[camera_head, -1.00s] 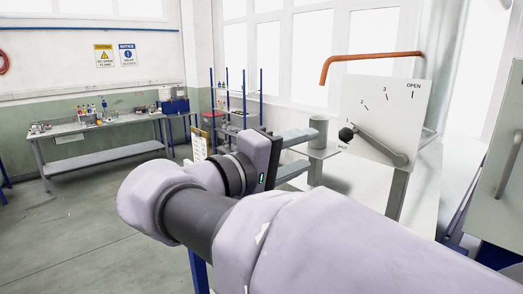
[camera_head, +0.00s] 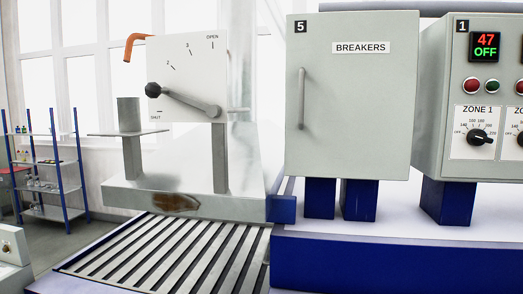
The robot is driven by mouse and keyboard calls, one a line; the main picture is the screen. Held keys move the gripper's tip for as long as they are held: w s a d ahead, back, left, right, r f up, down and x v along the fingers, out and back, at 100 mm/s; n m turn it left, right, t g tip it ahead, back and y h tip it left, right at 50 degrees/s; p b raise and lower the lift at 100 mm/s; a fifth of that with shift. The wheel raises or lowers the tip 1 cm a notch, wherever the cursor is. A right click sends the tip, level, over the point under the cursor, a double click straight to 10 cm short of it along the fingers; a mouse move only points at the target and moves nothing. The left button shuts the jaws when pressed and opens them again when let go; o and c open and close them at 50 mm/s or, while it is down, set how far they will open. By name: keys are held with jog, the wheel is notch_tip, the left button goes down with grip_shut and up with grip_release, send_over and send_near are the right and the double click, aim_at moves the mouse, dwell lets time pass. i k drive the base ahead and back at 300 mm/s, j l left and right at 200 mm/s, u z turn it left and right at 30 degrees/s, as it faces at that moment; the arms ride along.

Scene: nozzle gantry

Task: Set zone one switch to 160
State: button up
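The zone one switch (camera_head: 478,137) is a black rotary knob on a white plate labelled ZONE 1, at the right of the head view. Small numbers ring it, with OFF at the left and 160 near the upper left. Its pointer seems to lie towards the right side of the dial; the exact setting is too small to read. It sits on the grey control box marked 1 (camera_head: 437,100), under a display (camera_head: 486,46) reading 47 in red and OFF in green. My gripper and arm are out of view.
A closed BREAKERS cabinet (camera_head: 352,105) marked 5 stands left of the control box, with a vertical handle (camera_head: 301,98). Further left are a lever dial panel (camera_head: 188,75) and a slatted grate (camera_head: 165,262). A second dial plate is cut off at the right edge.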

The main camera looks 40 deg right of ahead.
aim_at(476, 137)
jog(key=z, duration=2.75)
